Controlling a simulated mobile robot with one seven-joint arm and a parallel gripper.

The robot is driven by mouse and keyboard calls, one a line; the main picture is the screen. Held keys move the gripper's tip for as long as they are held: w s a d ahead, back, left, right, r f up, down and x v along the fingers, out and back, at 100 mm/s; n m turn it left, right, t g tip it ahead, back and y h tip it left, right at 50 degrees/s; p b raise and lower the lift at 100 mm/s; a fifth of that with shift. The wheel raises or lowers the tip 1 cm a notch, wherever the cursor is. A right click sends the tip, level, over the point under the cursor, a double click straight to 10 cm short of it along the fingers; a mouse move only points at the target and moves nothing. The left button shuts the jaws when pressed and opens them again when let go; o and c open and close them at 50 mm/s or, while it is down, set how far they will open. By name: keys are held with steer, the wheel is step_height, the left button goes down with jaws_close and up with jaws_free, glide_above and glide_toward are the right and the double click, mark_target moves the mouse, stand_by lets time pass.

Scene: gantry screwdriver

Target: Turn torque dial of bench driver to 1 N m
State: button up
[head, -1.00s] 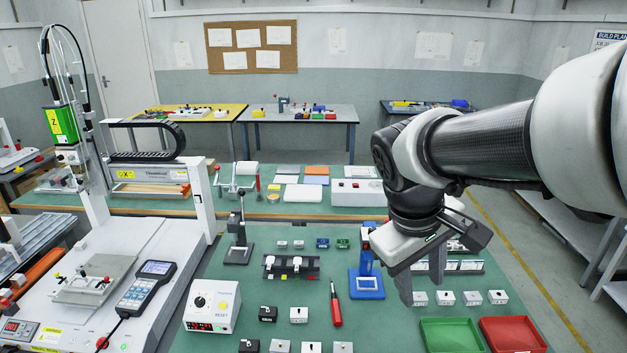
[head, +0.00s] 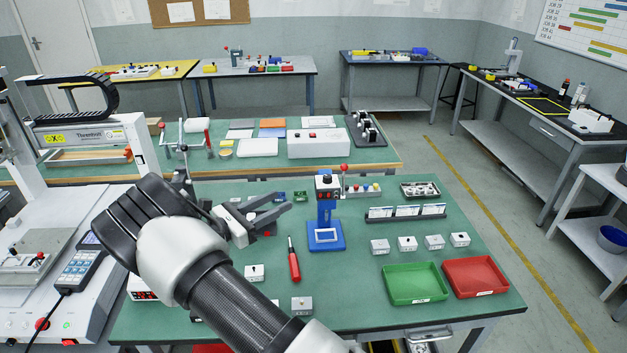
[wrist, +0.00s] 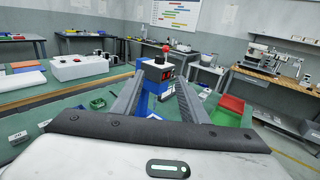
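A blue bench stand (head: 326,230) stands upright on the green bench, with a white and black head (head: 327,184) on its post. This looks like the bench driver. In the wrist view the head (wrist: 157,71) shows small red marks. I cannot make out a dial setting. My gripper (head: 285,203) is left of the stand, pointing right towards it. In the wrist view my gripper (wrist: 160,80) is open and empty, with the blue post (wrist: 144,103) between and beyond the fingers. No contact shows.
Green (head: 414,299) and red (head: 476,292) trays and several small grey blocks are at right. A holder with cards (head: 406,212) stands behind them. My arm hides much of the bench's left side.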

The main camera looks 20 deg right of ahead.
mark_target(324, 178)
steer(key=p+x, duration=0.1)
steer(key=x, duration=1.6)
steer(key=shift+d, duration=0.15)
jaws_close()
steer(key=shift+t, duration=0.3)
